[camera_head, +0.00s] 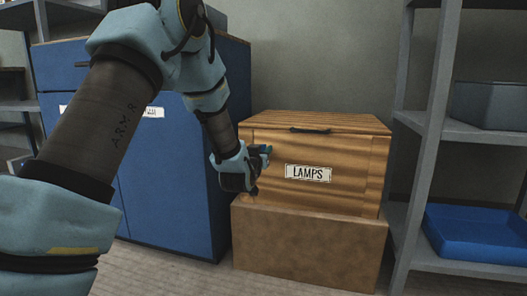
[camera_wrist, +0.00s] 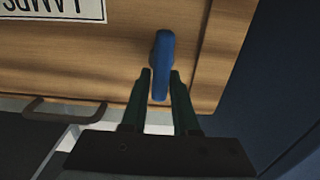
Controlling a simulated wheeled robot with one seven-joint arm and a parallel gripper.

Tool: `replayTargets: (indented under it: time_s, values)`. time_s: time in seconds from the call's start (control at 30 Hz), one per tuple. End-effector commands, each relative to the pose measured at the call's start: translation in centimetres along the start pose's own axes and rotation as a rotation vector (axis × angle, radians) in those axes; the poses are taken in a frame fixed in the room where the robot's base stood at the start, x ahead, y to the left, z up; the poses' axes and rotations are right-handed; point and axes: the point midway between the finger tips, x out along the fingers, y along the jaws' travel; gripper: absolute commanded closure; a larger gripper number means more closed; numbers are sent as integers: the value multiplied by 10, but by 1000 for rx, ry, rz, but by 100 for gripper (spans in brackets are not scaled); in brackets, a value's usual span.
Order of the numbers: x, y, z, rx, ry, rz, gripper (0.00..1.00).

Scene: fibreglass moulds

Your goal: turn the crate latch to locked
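The wooden crate (camera_head: 345,190) with a LAMPS label stands upright with its lid down. Its blue latch (camera_wrist: 161,50) is on the crate front beside the label, near the side edge. In the wrist view the crate appears upside down and the latch lies about straight up and down the picture. My gripper (camera_wrist: 161,74) has one finger on each side of the latch, close against it, with the fingers partly apart. In the head view my gripper (camera_head: 265,153) is at the crate's front left and hides the latch.
The crate rests on a brown block (camera_head: 305,245). A blue cabinet (camera_head: 170,190) stands close on the left. A grey shelf (camera_head: 455,130) with a blue tray (camera_head: 475,235) and a grey bin (camera_head: 492,105) stands on the right. A dark handle (camera_head: 310,130) is on the lid.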

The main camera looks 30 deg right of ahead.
Motion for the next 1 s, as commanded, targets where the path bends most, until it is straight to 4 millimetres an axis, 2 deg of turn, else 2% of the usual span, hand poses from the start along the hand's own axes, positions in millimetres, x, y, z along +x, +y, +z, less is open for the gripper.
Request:
replayTargets:
  time_s: [0.03,0.17,0.67,1.0]
  values:
    - [0,0,0,0,-1,0,86]
    - [0,0,1,0,-2,0,100]
    - [-1,0,4,14,-9,0,100]
    - [-1,4,5,178,-12,3,100]
